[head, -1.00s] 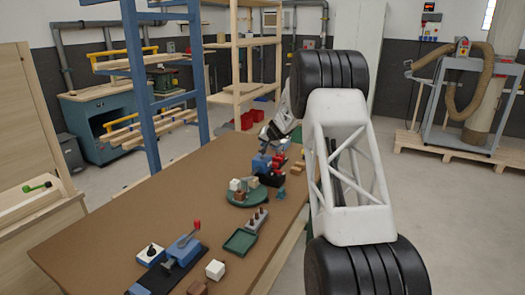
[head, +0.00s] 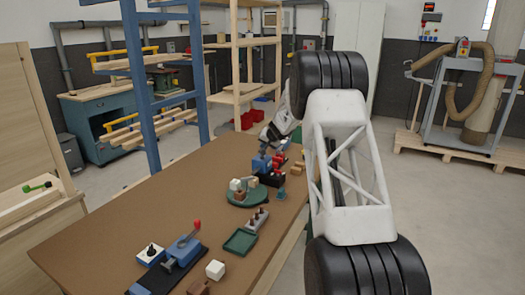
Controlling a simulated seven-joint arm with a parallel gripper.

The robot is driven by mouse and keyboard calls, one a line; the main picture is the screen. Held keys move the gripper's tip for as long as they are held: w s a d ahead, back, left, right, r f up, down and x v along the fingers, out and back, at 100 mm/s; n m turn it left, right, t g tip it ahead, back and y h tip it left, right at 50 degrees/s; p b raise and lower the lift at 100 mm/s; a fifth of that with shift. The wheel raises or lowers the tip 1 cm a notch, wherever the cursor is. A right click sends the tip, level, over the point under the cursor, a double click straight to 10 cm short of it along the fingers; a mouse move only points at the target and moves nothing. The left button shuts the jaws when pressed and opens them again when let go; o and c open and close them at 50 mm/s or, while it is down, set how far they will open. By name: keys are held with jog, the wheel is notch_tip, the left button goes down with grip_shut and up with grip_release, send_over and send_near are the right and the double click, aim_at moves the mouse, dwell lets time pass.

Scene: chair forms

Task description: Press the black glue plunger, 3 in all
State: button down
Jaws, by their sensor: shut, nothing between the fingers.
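A small white-topped blue box with a black knob (head: 151,249) stands at the near left of the brown table; it looks like the black glue plunger, but I cannot be sure at this size. My gripper (head: 265,148) is shut and empty at the table's far end, well away from that box. It points down just above a blue block (head: 261,163), and I cannot tell whether they touch. Its fingertips are small and partly hidden among the things there.
A blue clamp with a red lever (head: 186,246) stands beside the knobbed box. A white cube (head: 215,270), a green tray (head: 240,242), a peg holder (head: 257,220) and a round green stand (head: 247,200) sit nearby. The table's left middle (head: 150,205) is clear.

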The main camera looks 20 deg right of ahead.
jog(key=shift+f, duration=0.75)
dwell(0.8)
jog(key=shift+r, duration=0.1)
dwell(0.3)
jog(key=shift+r, duration=1.35)
jog(key=shift+r, duration=0.15)
jog(key=shift+r, duration=2.4)
